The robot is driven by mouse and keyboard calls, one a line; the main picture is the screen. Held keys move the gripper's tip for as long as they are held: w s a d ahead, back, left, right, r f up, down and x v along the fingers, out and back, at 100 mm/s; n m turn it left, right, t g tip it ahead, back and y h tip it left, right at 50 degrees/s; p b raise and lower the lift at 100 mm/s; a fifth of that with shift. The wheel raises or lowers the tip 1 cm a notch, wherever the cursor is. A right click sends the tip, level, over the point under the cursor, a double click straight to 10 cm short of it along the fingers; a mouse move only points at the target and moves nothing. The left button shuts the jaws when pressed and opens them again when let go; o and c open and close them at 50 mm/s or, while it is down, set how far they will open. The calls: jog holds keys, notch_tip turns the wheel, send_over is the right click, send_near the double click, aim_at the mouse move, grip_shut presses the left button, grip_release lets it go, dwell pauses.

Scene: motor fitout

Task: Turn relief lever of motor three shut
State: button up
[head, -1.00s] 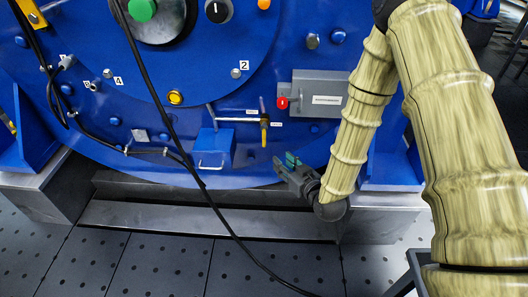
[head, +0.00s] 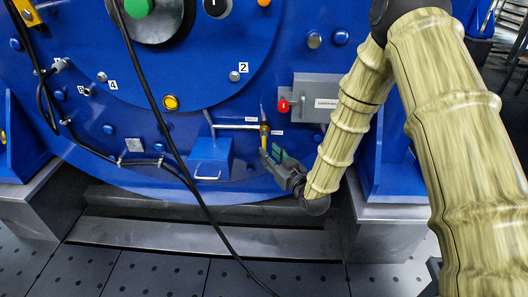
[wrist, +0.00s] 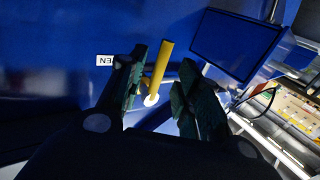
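The relief lever (head: 263,142) is a yellow handle hanging down from a small brass valve on the blue motor's face. In the wrist view the yellow lever (wrist: 159,68) stands between my gripper's two dark green fingers. My gripper (head: 270,153) is at the lower end of the lever in the head view. In the wrist view my gripper (wrist: 164,58) is open, with a gap to the right finger; the left finger is close to the lever. I cannot tell whether it touches.
A small white label (wrist: 105,61) reading "EN", partly hidden, is left of the lever. A grey box with a red knob (head: 283,105) is to the right. A blue box with a handle (head: 211,156) is to the left. A black cable (head: 168,135) hangs across the front.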

jog(key=shift+b+x, duration=0.6)
jog(key=shift+x, duration=1.65)
jog(key=shift+c, duration=0.4)
grip_shut()
